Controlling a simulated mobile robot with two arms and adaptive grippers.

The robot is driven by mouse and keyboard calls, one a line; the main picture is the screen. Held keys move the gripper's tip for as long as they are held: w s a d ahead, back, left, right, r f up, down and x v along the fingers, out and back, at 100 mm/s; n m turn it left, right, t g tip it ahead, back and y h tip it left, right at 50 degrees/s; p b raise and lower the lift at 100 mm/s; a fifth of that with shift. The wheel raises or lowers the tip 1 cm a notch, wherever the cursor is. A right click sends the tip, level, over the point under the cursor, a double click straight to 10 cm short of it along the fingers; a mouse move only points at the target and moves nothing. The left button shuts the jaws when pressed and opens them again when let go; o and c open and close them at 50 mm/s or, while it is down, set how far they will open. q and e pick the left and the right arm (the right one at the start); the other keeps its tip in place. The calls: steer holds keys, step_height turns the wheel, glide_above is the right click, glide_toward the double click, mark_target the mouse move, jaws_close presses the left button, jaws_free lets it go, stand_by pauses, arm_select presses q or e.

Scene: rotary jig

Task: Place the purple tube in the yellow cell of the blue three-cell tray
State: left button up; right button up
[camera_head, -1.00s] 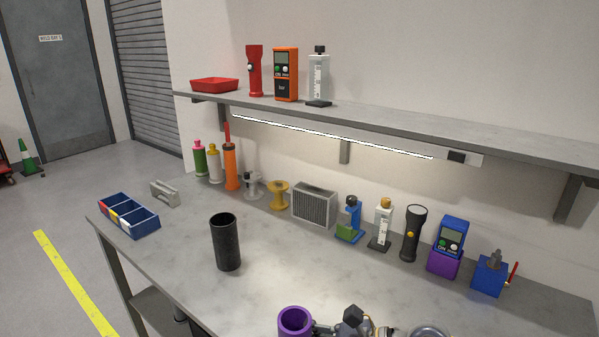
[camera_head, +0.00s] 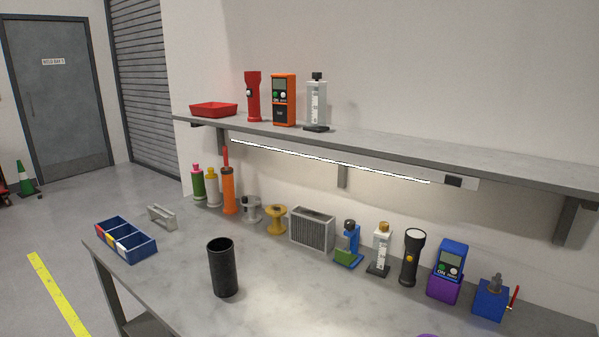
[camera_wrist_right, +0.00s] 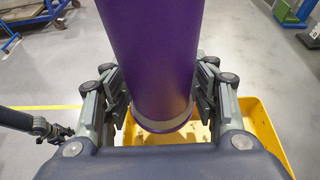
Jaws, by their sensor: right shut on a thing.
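The purple tube (camera_wrist_right: 152,60) is large in the right wrist view, with a pale band at its lower end. My right gripper (camera_wrist_right: 163,98) is shut on it, with a finger on each side. Only a purple sliver (camera_head: 428,335), seemingly the tube's rim, shows at the head view's bottom edge. The blue three-cell tray (camera_head: 139,256) lies at the bench's left end, well left of that sliver. Red, white and yellow patches mark its near-left side; no objects show in its cells.
A black open cylinder (camera_head: 224,270) stands on the bench between the tray and the purple sliver. A grey bracket (camera_head: 162,216) lies behind the tray. Bottles, spools and devices line the wall. The bench's front middle is clear. A yellow bin (camera_wrist_right: 262,130) shows below the gripper.

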steer(key=shift+s+d, duration=0.15)
steer(key=shift+d, duration=0.1)
